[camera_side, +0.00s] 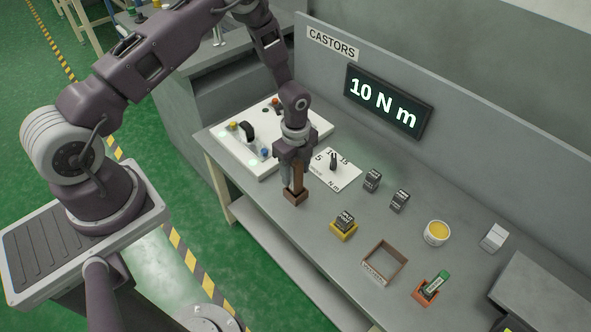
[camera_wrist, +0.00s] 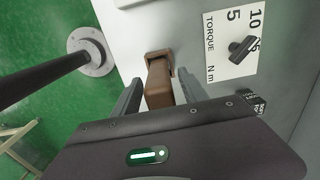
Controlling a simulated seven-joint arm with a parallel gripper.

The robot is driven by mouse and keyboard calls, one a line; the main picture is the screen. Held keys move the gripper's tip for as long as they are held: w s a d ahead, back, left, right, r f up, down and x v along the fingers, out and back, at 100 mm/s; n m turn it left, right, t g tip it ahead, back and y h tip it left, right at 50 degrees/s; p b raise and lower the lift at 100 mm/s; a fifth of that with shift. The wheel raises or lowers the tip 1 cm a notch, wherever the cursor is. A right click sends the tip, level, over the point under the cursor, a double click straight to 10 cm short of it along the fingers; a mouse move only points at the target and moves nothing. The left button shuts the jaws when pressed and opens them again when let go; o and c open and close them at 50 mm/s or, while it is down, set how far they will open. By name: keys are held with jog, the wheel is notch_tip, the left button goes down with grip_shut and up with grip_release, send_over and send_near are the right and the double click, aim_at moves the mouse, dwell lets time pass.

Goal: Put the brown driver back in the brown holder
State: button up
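The brown driver (camera_wrist: 160,85) stands between my gripper's fingers (camera_wrist: 160,88), with a narrow gap on each side of it in the wrist view. Its lower end is at the square brown holder (camera_wrist: 153,54). In the side view the driver (camera_side: 298,174) is upright below my gripper (camera_side: 293,160), with the brown holder (camera_side: 296,197) on the bench at its foot. The driver appears to be in the holder, but its tip is hidden. My gripper looks open around the driver.
Right of the holder are a yellow block (camera_side: 343,232) with a dark top, an open brown tray (camera_side: 371,273), an orange holder (camera_side: 422,294) with a green driver (camera_side: 437,282), and a yellow-filled tub (camera_side: 437,233). Behind are a torque dial card (camera_side: 347,178) and white panel (camera_side: 235,151).

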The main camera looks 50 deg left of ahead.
notch_tip(320, 180, up, 12)
jog(key=shift+r, duration=0.25)
jog(key=s+r+n+t, duration=0.1)
jog(key=s+r+n, duration=0.2)
jog(key=r, duration=0.5)
jog(key=s+r+n+t+y, duration=0.1)
jog(key=s+r+n, duration=0.25)
jog(key=r, duration=0.35)
jog(key=s+r+n+t, duration=0.1)
jog(key=s+r+n, duration=0.25)
jog(key=r, duration=0.45)
jog(key=s+d+r+n+t, duration=0.1)
jog(key=s+r+n, duration=0.1)
jog(key=s+n, duration=0.2)
jog(key=s+d+r+n+t+h, duration=0.1)
jog(key=s+n, duration=0.3)
jog(key=s, duration=0.7)
jog(key=shift+s+d+r+t, duration=0.2)
jog(key=shift+d+r+t, duration=0.15)
jog(key=shift+r, duration=0.35)
